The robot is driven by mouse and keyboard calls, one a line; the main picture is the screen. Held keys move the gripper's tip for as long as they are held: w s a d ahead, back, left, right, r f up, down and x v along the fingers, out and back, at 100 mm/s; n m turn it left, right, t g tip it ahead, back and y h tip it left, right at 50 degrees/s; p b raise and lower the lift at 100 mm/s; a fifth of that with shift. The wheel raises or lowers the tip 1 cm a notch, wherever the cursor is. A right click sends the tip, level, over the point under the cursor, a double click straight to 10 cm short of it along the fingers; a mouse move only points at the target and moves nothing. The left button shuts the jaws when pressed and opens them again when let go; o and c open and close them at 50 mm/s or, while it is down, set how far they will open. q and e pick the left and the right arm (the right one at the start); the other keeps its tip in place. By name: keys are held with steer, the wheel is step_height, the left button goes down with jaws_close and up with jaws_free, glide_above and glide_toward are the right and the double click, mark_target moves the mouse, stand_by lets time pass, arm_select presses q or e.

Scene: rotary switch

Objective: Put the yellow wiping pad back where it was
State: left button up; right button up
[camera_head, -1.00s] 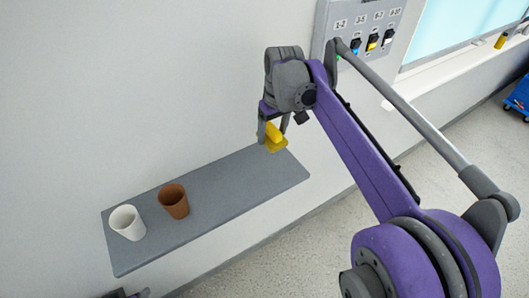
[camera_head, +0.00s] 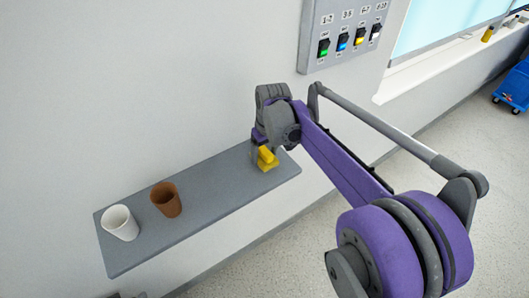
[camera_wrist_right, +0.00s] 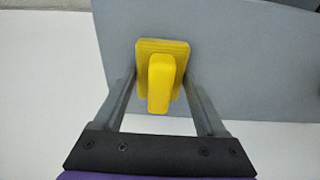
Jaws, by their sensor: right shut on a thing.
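The yellow wiping pad (camera_head: 267,161) has a flat base and a raised grip. It is at the right end of the grey wall shelf (camera_head: 215,195), on its surface or just above it; I cannot tell which. My right gripper (camera_head: 263,152) comes down over it from above and is shut on its grip. In the right wrist view the pad (camera_wrist_right: 178,50) sits between the two fingers (camera_wrist_right: 160,85), with the grey shelf behind it. My left gripper does not show clearly.
A brown cup (camera_head: 166,199) and a white cup (camera_head: 121,223) stand on the shelf's left part. The shelf between the brown cup and the pad is clear. A grey switch panel (camera_head: 346,35) with several colored switches is on the wall above right.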

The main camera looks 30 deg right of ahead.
mark_target(268, 153)
steer(key=shift+f, duration=0.2)
steer(key=o, duration=1.2)
steer(key=shift+r, duration=0.1)
steer(key=shift+o, duration=0.2)
steer(key=shift+r, duration=0.35)
steer(key=r, duration=0.3)
steer(key=s+r, duration=0.1)
steer(key=r, duration=0.6)
steer(key=shift+s+r+p, duration=0.25)
steer(key=shift+s+p, duration=0.1)
steer(key=shift+p, duration=0.05)
steer(key=s+a+f+t, duration=0.2)
steer(key=s+a+f, duration=0.3)
steer(key=s+f, duration=0.2)
steer(key=s+a+f+t, duration=0.1)
steer(key=s+a+f, duration=0.4)
steer(key=s, duration=0.6)
step_height(268, 153, down, 3)
steer(key=shift+s+a+r+m+t, duration=0.15)
steer(key=shift+a+m+t, duration=0.05)
steer(key=shift+m+t, duration=0.2)
